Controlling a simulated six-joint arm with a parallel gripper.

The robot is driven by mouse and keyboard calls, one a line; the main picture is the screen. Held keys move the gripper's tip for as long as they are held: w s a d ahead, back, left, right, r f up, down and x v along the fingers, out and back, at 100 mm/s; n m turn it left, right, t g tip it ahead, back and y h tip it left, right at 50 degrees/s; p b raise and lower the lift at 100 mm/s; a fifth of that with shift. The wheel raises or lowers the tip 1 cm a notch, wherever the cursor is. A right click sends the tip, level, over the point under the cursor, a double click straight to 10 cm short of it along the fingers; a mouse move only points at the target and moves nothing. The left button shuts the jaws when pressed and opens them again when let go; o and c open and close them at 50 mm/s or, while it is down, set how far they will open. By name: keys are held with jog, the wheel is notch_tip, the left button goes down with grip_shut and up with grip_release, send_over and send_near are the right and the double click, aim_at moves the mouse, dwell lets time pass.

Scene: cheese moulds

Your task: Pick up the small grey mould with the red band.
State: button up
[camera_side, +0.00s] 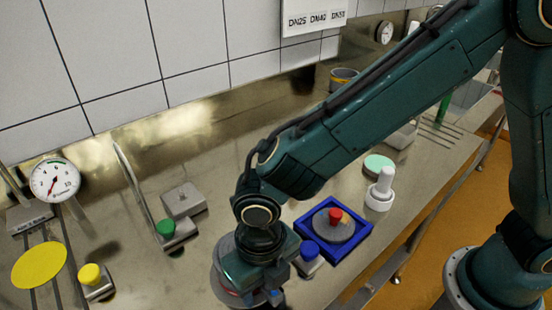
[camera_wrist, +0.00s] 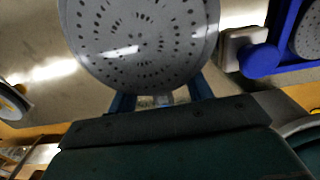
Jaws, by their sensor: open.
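A grey round mould (camera_side: 222,268) stands at the bottom centre of the side view, partly hidden behind my gripper (camera_side: 262,294). A little red shows low on its side. In the wrist view a grey disc with many small holes (camera_wrist: 145,40) fills the top middle, right in front of my gripper (camera_wrist: 161,98). It appears to be the same mould; its band does not show there. My fingers are open, one toward each side of the disc's near edge. I cannot tell whether they touch it.
A blue square tray (camera_side: 365,248) holding a grey disc with a red knob (camera_side: 335,216) lies to the right. A blue-knobbed block (camera_side: 310,252) sits close beside my gripper. A white stamp (camera_side: 382,190) stands behind the tray. A yellow-banded mould (camera_side: 343,78) is at the back.

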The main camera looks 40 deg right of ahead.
jog(key=shift+c, duration=0.4)
grip_shut()
jog(key=shift+r, duration=0.1)
notch_tip(320, 180, up, 20)
dwell(0.7)
dwell(0.5)
